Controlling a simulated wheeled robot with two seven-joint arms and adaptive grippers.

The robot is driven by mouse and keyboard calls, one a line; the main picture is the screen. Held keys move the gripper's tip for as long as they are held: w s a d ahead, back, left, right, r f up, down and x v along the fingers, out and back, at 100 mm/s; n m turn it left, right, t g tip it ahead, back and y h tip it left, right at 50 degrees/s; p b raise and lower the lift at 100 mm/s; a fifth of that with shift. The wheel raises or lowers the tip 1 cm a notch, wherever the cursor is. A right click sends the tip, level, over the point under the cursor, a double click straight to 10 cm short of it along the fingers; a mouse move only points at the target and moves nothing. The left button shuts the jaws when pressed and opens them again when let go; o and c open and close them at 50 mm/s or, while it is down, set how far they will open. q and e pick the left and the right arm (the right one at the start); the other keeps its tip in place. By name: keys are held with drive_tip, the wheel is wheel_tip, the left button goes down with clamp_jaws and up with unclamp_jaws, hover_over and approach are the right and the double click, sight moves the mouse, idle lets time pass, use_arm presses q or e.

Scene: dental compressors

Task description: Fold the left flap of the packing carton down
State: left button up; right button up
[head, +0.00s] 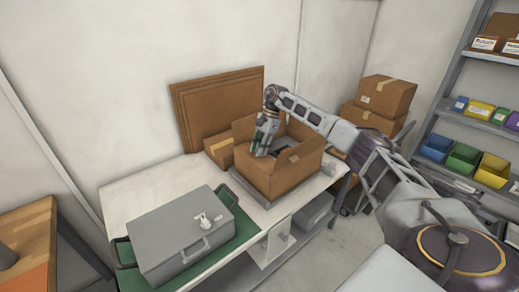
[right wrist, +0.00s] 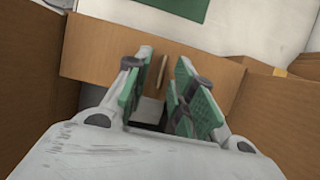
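The packing carton (head: 268,181) is a brown open-topped box at the right end of the white workbench. A back flap (head: 243,128) and a right front flap (head: 299,158) stand up; I cannot clearly make out the left flap behind my gripper. My right gripper (head: 262,150) points down at the carton's left opening edge. In the right wrist view, its green-padded fingers (right wrist: 160,98) are apart, in front of a brown carton panel (right wrist: 105,52). A thin tan piece shows between them; contact cannot be told. My left gripper is out of view.
A grey case (head: 180,232) lies on a green mat (head: 238,237) left of the carton. Flat cardboard sheets (head: 218,95) lean on the wall behind. Closed boxes (head: 386,95) are stacked at right, near a shelf with coloured bins (head: 463,158).

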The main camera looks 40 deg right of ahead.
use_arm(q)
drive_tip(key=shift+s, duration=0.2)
use_arm(e)
drive_tip(key=v, duration=1.2)
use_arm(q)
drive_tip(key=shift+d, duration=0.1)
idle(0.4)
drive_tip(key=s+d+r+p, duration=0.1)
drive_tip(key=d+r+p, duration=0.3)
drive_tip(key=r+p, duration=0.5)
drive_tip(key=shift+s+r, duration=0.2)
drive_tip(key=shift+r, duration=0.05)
use_arm(e)
wheel_tip(320, 180, up, 9)
drive_tip(key=shift+r, duration=0.25)
